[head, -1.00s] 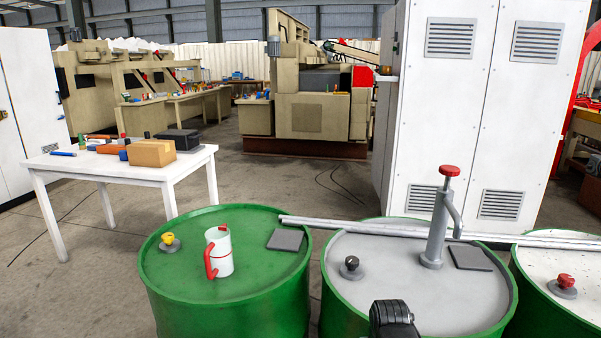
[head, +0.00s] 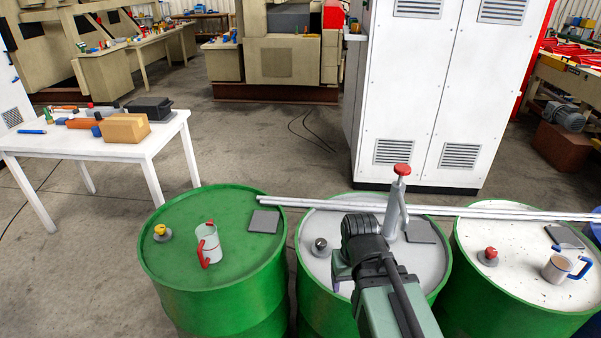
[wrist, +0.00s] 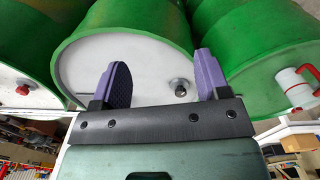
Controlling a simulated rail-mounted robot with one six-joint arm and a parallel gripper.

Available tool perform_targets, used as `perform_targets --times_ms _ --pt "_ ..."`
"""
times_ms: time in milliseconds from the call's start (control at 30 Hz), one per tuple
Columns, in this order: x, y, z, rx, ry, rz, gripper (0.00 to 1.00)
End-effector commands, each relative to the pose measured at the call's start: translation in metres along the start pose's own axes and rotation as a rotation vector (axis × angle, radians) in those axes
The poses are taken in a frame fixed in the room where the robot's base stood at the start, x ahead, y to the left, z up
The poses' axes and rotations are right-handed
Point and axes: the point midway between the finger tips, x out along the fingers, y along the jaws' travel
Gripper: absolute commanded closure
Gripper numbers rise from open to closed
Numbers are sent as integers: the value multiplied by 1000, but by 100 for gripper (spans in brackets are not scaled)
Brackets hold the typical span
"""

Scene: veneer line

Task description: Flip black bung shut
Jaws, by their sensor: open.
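The black bung (head: 319,244) sits on a round grey base near the left edge of the middle drum's grey lid (head: 318,220). In the wrist view the black bung (wrist: 180,88) shows between the fingers, nearer the right one. The pictures are too small to tell whether it is flipped open or shut. My gripper (wrist: 160,66) is open and empty, with two purple fingers spread apart over the lid and no visible contact.
A red-topped pump (head: 401,190) stands right of the bung, with a dark square plate (head: 419,231) beside it. Pale rails (head: 330,204) cross behind. The left drum holds a yellow bung (head: 161,232) and jug (head: 208,245); the right drum a red bung (head: 489,255) and mug (head: 557,267).

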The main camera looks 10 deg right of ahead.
Motion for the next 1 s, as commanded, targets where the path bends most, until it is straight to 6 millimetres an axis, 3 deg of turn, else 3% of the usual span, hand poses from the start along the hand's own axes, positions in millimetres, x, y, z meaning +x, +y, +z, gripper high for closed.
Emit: perform_targets --times_ms 67,167,200,300,400,467,600,833,1000 --pt "25 -3 -31 -6 0 0 31" --pt "50 -8 -113 70 1 0 31" --pt "60 -11 -154 178 1 0 31" --pt "74 -17 -242 535 0 -1 31" --pt "74 -21 -294 883 0 -1 31" --pt "71 -21 -306 1060 0 -1 31" --pt "70 -21 -301 1287 0 -1 31" --pt "77 -21 -300 1314 0 -1 31" --pt "107 -21 -300 1312 0 -1 31"
